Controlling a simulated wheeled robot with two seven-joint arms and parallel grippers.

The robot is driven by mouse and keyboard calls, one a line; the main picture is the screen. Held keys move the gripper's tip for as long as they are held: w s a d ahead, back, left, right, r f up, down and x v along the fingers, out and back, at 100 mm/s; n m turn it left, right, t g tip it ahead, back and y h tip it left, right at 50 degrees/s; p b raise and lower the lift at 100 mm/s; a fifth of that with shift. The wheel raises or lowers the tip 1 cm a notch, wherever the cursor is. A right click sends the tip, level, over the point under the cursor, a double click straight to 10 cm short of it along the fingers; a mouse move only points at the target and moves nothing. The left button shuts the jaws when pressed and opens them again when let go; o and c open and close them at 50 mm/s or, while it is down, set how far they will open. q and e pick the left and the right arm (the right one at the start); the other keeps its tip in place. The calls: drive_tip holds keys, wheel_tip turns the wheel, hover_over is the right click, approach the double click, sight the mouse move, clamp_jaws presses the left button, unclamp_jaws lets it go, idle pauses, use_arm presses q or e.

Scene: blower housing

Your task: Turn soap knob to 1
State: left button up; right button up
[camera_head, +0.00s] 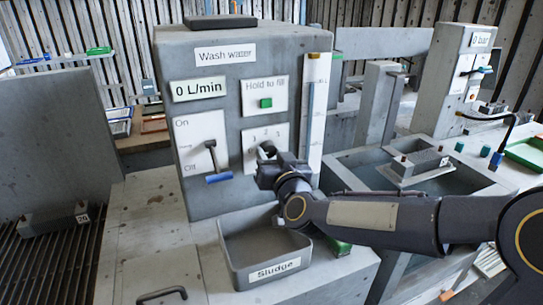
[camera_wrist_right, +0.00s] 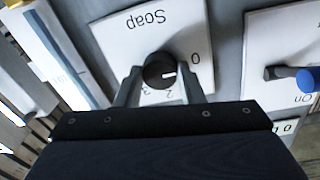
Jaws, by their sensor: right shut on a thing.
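The round black soap knob (camera_wrist_right: 156,68) sits on a white plate (camera_wrist_right: 130,40) labelled "Soap", which appears upside down in the right wrist view. The knob's white mark points right in that view, toward the side between the visible 0 and 2. The 1 is hidden, probably behind a finger. My right gripper (camera_wrist_right: 161,74) is shut on the knob, with one finger on each side. In the head view, my right gripper (camera_head: 265,158) reaches the lower right plate (camera_head: 250,133) of the grey panel and covers much of the knob. My left gripper is not in view.
A lever with a blue handle (camera_head: 219,178) stands out just left of my right gripper. A grey "Sludge" bin (camera_head: 235,262) sits directly below it. A clear gauge strip (camera_head: 312,105) runs up the panel's right edge. A sink basin (camera_head: 345,165) lies to the right.

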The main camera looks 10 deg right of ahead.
drive_tip(key=m+b, duration=0.2)
drive_tip(key=m, duration=0.1)
drive_tip(key=shift+f, duration=0.1)
drive_tip(key=shift+m+b, duration=1.3)
drive_tip(key=shift+m, duration=1.5)
drive_tip(key=shift+g, duration=0.3)
drive_tip(key=o, duration=1)
drive_tip(key=shift+s, duration=0.1)
drive_tip(key=s, duration=0.5)
drive_tip(key=s+d, duration=0.1)
drive_tip(key=s, duration=0.1)
drive_tip(key=shift+s+d+r, duration=0.1)
drive_tip(key=shift+s+r, duration=0.2)
